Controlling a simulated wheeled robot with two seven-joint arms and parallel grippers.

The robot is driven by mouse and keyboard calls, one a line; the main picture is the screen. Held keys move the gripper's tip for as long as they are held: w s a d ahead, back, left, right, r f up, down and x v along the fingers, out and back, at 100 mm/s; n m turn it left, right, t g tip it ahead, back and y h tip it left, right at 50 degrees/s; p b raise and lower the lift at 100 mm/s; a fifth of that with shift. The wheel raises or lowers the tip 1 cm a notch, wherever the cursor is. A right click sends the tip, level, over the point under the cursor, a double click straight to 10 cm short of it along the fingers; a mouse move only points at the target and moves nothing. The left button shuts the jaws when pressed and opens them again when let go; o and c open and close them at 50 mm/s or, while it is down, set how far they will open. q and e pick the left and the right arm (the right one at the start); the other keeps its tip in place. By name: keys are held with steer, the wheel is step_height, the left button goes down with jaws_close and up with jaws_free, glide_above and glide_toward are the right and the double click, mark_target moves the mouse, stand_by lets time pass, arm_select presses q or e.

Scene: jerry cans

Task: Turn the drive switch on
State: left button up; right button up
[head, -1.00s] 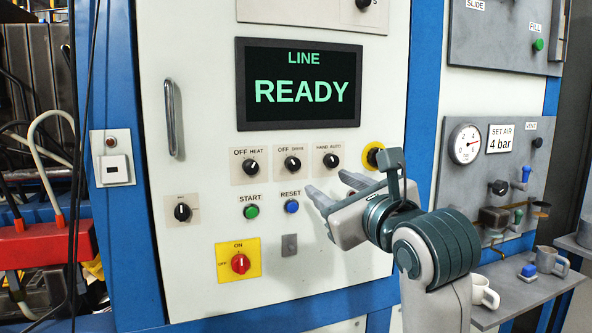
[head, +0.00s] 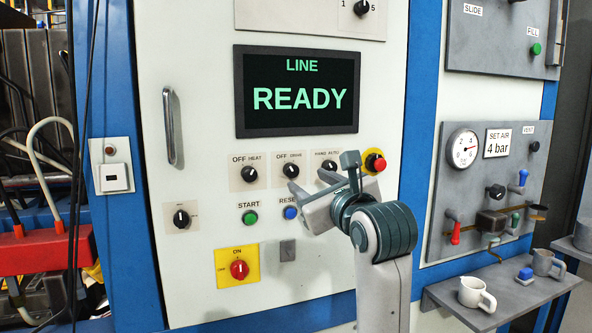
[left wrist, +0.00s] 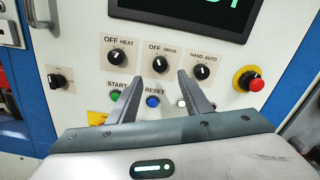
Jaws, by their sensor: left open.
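The drive switch (head: 291,170) is a black rotary knob on a pale plate marked OFF and DRIVE, below the screen on the white cabinet door. It also shows in the left wrist view (left wrist: 160,64), between the heat and hand/auto knobs; its white mark appears to point up toward OFF. My left gripper (head: 312,186) is open and empty, just below and to the right of the drive switch in the head view. In the left wrist view its fingertips (left wrist: 158,80) are spread on either side below the knob, seemingly apart from it. My right gripper is not in view.
The heat knob (head: 250,174) and hand/auto knob (left wrist: 202,72) flank the switch. A green START button (head: 250,218) and blue RESET button (left wrist: 153,100) sit below. A red mushroom button (head: 375,162) is at right. The screen (head: 298,92) reads LINE READY.

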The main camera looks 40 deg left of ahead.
mark_target(293, 171)
arm_select(q)
steer(key=p+x, duration=0.1)
steer(key=x, duration=0.8)
steer(key=shift+p, duration=0.35)
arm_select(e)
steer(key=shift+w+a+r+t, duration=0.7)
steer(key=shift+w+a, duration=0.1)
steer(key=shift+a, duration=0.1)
arm_select(q)
steer(key=c, duration=1.1)
